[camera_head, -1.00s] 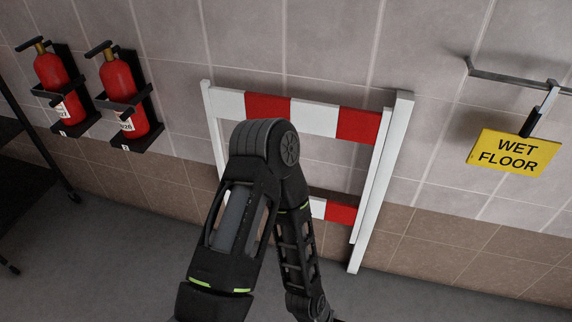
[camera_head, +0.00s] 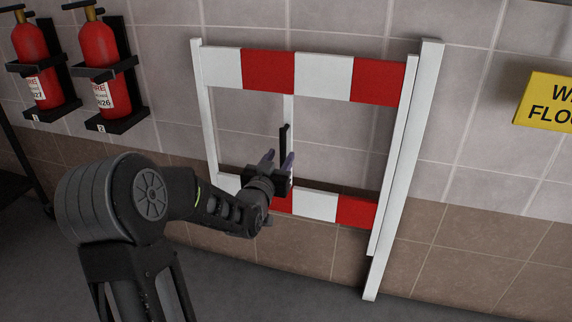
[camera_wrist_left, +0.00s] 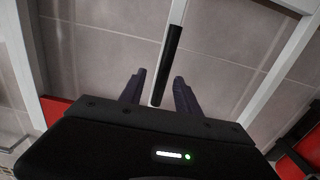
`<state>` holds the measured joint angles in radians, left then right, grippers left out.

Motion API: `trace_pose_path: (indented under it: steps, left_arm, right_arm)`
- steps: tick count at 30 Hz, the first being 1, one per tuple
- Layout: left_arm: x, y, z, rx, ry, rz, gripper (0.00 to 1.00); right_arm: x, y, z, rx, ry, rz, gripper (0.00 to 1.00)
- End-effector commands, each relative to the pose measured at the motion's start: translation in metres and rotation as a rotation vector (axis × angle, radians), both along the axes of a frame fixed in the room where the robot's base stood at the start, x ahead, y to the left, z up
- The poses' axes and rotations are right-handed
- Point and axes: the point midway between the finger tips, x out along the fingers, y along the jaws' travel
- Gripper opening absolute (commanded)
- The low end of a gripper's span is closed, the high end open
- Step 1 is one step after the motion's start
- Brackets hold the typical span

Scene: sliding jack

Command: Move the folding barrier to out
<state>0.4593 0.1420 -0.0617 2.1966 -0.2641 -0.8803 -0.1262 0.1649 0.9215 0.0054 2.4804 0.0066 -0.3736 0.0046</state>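The folding barrier (camera_head: 325,79) stands upright against the tiled wall, with white posts and red-and-white rails. A thin white upright (camera_head: 288,108) with a black handle (camera_head: 283,143) shows in its middle. My left gripper (camera_head: 277,160) is in front of the barrier's opening, just above the lower rail. In the left wrist view, the left gripper (camera_wrist_left: 158,88) has its fingers apart, with the black handle (camera_wrist_left: 168,62) ahead and its lower end appearing between the fingertips. I cannot tell whether they touch. My right gripper is not in view.
Two red fire extinguishers (camera_head: 98,62) hang on the wall at left. A yellow wet floor sign (camera_head: 548,101) hangs at the right edge. Grey floor (camera_head: 310,295) is open in front of the barrier.

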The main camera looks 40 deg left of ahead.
Motion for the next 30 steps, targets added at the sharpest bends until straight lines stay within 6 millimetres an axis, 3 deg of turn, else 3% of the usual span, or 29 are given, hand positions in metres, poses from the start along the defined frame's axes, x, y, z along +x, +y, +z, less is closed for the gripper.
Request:
trace_pose_path:
  steps: [14,30]
  left_arm:
    - [0.001,0.006,0.006,0.015,-0.018,0.008,0.39]
    - [0.066,0.028,0.005,0.014,-0.017,0.007,0.39]
  right_arm:
    - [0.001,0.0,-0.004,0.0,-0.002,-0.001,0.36]
    - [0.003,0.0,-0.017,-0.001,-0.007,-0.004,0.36]
